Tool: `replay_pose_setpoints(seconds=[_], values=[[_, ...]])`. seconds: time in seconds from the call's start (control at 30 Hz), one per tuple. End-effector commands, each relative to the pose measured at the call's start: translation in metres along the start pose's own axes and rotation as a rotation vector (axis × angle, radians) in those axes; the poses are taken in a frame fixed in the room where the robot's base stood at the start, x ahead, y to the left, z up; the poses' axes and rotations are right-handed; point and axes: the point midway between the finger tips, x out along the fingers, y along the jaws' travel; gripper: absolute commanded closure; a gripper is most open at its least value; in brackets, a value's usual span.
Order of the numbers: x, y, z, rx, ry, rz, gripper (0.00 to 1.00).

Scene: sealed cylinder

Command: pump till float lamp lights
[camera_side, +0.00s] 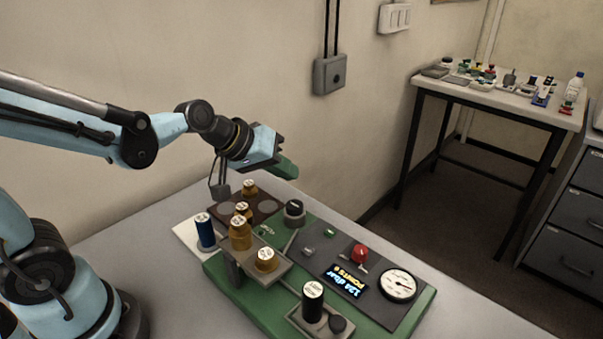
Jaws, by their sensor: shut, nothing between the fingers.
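My gripper (281,148) is shut and empty, held in the air above the back left of the green board (252,312). A green bar-like piece (286,167) shows just below and beside the fingers; I cannot tell whether they touch it. The board carries a dark panel with a lit display (343,282), a white round gauge (398,284) and a red domed part (360,252). Small grey parts (308,252) sit on the panel; I cannot tell which is the float lamp, or whether it is lit. A black cylinder with a white top (312,302) stands at the front.
Several brass weights (240,236) stand on a raised plate and a brown holder (267,209). A blue cylinder (205,232) stands on a white sheet (184,232) at left. A black knob (294,208) is behind. A side table (470,97) with small items is far right.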

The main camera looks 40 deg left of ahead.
Motion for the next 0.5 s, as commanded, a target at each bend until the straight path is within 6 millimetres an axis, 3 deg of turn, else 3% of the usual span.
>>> replay_pose_setpoints(seconds=[0.3,0.5], values=[[-0.021,0.023,-0.02,0.002,-0.001,0.0,1.0],[-0.026,0.028,-0.024,0.0,0.0,0.0,1.0]])
